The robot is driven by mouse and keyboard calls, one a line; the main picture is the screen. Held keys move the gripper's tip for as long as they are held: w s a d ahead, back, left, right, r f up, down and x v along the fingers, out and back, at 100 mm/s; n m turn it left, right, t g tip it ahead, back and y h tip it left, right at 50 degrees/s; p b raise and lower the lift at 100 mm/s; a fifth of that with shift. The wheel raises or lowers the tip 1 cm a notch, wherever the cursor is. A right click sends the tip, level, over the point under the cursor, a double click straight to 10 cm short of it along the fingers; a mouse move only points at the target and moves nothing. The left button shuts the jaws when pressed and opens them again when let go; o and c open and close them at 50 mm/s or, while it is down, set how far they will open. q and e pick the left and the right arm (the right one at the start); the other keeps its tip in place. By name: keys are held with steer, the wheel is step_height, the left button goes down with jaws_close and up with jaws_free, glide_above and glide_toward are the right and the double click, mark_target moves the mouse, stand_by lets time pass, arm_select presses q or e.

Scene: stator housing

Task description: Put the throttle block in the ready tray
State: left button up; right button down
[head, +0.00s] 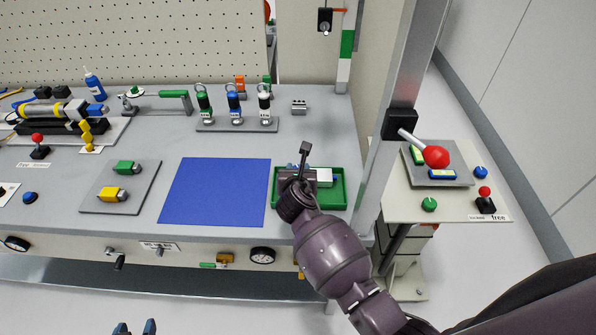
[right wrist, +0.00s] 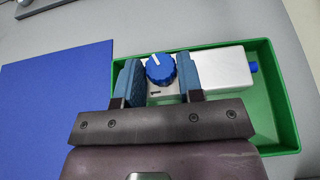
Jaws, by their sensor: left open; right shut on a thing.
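The throttle block appears to be the pale block with a blue knob (right wrist: 160,68) in the right wrist view. A pale box-shaped body with a blue end (right wrist: 224,68) extends to its right; I cannot tell whether it is one piece with the knob part. In the head view the pale body (head: 325,175) shows beside my right gripper (head: 306,173). The right gripper is shut on the knob part, one blue finger on each side, over the green tray (right wrist: 289,120). Whether the block touches the tray floor is hidden. My left gripper (head: 136,328) is open and empty at the bottom edge.
A blue mat (head: 215,192) lies left of the green tray (head: 339,201). A grey pad (head: 104,182) holds a green and a yellow block. A rack (head: 262,125) with several knobbed parts stands behind. A metal post (head: 404,70) rises to the right, near a side table.

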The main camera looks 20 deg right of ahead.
steer(key=c, duration=0.8)
jaws_free()
steer(key=shift+o, duration=0.2)
steer(key=shift+s+r, duration=0.1)
steer(key=shift+s, duration=0.05)
steer(key=p+v, duration=0.1)
steer(key=v, duration=1)
steer(key=shift+s+a, duration=0.2)
steer(key=shift+s, duration=0.15)
